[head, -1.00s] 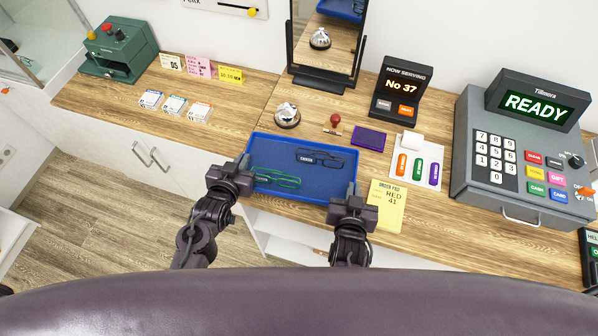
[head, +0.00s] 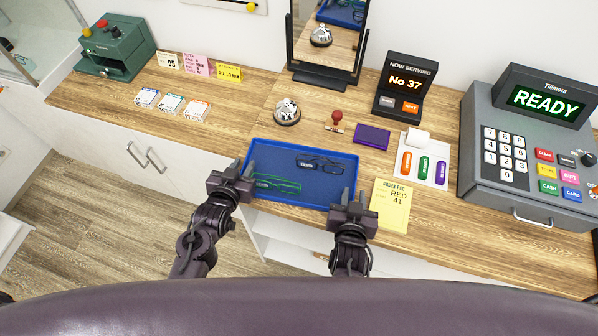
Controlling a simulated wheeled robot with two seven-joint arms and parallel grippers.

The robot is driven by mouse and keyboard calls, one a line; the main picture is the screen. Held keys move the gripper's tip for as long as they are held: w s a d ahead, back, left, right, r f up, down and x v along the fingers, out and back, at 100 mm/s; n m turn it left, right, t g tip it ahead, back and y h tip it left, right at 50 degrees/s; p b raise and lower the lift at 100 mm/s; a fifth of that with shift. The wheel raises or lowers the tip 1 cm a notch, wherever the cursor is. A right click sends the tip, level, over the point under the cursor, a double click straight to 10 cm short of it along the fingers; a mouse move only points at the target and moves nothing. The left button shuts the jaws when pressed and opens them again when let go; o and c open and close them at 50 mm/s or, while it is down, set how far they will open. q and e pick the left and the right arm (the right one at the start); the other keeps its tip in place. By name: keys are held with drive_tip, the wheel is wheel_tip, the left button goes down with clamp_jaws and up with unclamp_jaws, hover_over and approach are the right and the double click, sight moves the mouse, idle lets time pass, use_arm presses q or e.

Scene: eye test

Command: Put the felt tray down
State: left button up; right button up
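The blue felt tray (head: 312,187) lies at the front of the wooden counter and looks level. A dark pair of glasses (head: 320,164) and a green pair (head: 277,184) lie in it. My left gripper (head: 243,168) is at the tray's left edge, with its two fingers apart. My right gripper (head: 353,197) is at the tray's right edge near the front corner, also with its fingers apart. Both look open around or beside the tray's edges. Whether the fingers still touch it is not clear. The tray's underside is hidden.
Behind the tray are a bell (head: 287,112), a red stamp (head: 336,121) and a purple pad (head: 371,137). A yellow order note (head: 391,206) is close on the right, beside a card with coloured pieces (head: 421,160). The cash register (head: 520,150) stands far right.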

use_arm(q)
drive_tip(key=v, duration=1.2)
use_arm(e)
drive_tip(key=v, duration=1.2)
use_arm(q)
drive_tip(key=shift+r, duration=0.15)
use_arm(e)
drive_tip(key=shift+r, duration=0.15)
